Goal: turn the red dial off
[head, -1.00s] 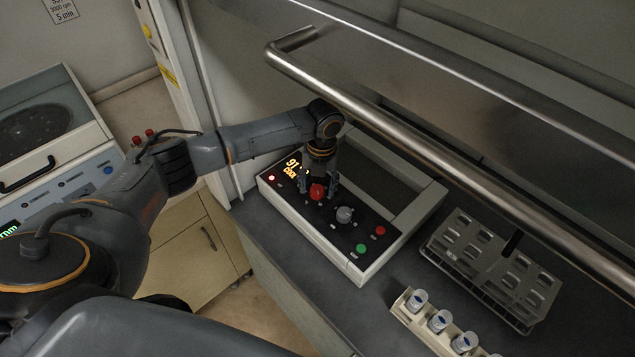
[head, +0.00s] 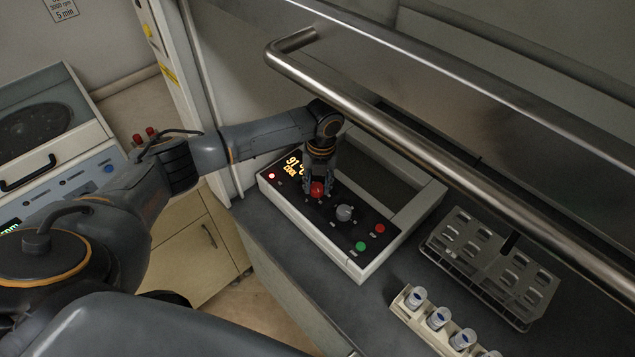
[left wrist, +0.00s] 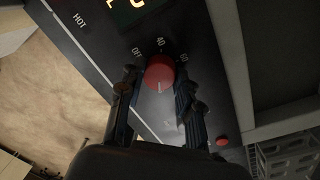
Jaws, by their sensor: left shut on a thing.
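The red dial (head: 317,188) sits on the black front panel of a white instrument (head: 375,268) on the bench. In the left wrist view the dial (left wrist: 159,73) shows between the fingers, with the marks OFF, 40 and 60 around its far side. A pale pointer line on the dial faces toward the gripper. My left gripper (head: 318,186) reaches down from above and is shut on the red dial, one finger on each side. The panel display (head: 293,164) is lit with orange figures, partly hidden by the gripper. My right gripper is not in view.
A grey knob (head: 344,213), a green button (head: 361,246) and a red button (head: 380,230) sit close by on the panel. A steel bar (head: 430,145) runs above the instrument. A metal rack (head: 490,262) and a vial holder (head: 420,328) stand to the right.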

